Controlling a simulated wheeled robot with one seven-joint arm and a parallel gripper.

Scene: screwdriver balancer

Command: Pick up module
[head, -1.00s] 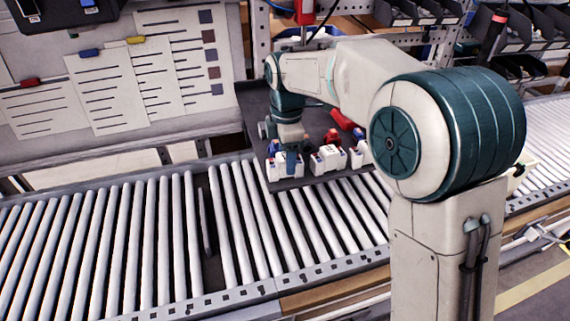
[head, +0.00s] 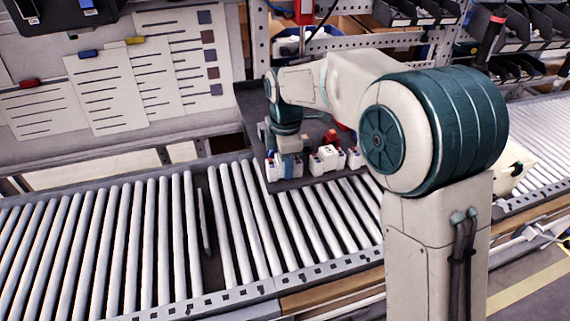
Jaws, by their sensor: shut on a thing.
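Several small white modules with blue and red parts stand in a row on a dark tray (head: 310,181) beyond the roller conveyor. My gripper (head: 288,168) points down at the left end of this row. It is shut on the leftmost white module (head: 272,170), which its fingers partly cover. I cannot tell whether this module is clear of the tray. Another white module (head: 327,157) stands just to the right, and one more (head: 355,158) is beside my arm's shoulder. Red parts (head: 334,137) lie behind them.
The roller conveyor (head: 130,245) runs across the front and is empty at left. A board with paper sheets (head: 110,90) stands at the back left. Dark bins (head: 415,12) are at the upper right. My arm hides the tray's right side.

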